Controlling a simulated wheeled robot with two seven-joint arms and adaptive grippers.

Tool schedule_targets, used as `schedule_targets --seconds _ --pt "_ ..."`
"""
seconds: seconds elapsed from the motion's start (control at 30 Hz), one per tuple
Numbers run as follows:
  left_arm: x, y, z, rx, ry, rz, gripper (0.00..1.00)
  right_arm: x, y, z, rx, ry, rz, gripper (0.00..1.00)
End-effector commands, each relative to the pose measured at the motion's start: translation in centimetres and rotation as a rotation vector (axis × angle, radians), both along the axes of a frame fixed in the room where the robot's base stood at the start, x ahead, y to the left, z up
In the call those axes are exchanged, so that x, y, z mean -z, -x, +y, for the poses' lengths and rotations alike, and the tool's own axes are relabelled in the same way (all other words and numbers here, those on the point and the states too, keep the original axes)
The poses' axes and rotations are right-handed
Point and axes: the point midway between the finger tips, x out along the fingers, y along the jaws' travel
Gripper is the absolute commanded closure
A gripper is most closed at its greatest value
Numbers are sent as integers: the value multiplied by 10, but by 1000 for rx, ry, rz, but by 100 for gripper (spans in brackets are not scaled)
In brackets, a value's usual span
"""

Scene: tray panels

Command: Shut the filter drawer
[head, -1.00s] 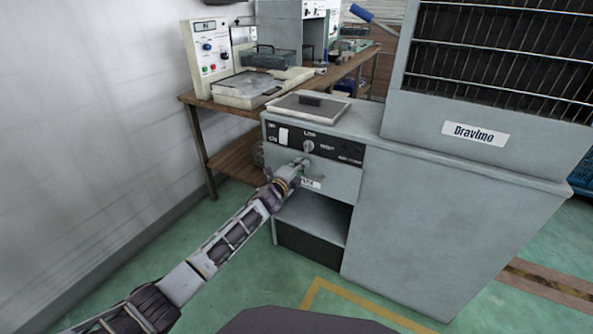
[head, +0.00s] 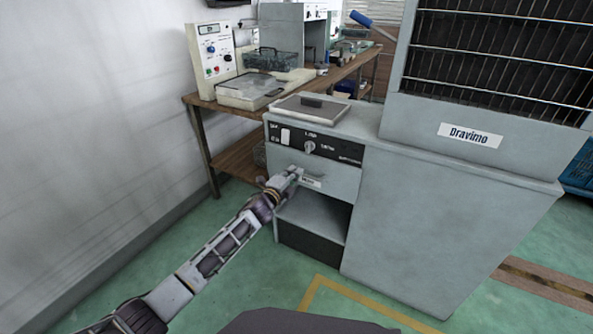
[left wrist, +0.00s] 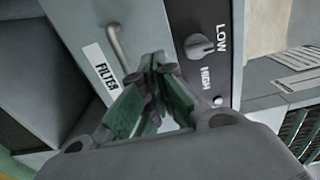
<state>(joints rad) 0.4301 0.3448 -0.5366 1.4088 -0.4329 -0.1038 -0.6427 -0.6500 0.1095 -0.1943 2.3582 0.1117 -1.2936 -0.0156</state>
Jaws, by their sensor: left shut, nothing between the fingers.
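The filter drawer (head: 340,182) is a grey front with a white label and a bar handle, set under the black control panel of a grey machine. In the left wrist view the label reads FILTER, beside the metal handle (left wrist: 118,47). The drawer front looks about flush with the machine; I cannot tell whether a small gap is left. My left gripper (head: 296,170) is shut and empty at the drawer's face. In the left wrist view its fingertips (left wrist: 157,68) lie beside the handle, towards the panel; contact is unclear. My right gripper is out of view.
The control panel (head: 322,146) has a knob (head: 309,147) marked LOW and HIGH above the drawer. An open compartment (head: 312,215) is below it. A wooden bench (head: 200,103) with instruments stands behind at the left. The green floor in front is clear.

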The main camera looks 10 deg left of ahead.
Motion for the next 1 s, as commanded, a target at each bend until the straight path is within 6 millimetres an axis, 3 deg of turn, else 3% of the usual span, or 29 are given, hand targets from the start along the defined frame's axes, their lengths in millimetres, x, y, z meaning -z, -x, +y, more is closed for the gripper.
schedule_targets --seconds 0.6,1.0 --pt "0 50 18 0 0 2 100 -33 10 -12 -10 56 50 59" --pt "0 67 25 0 0 1 100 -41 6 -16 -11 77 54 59"
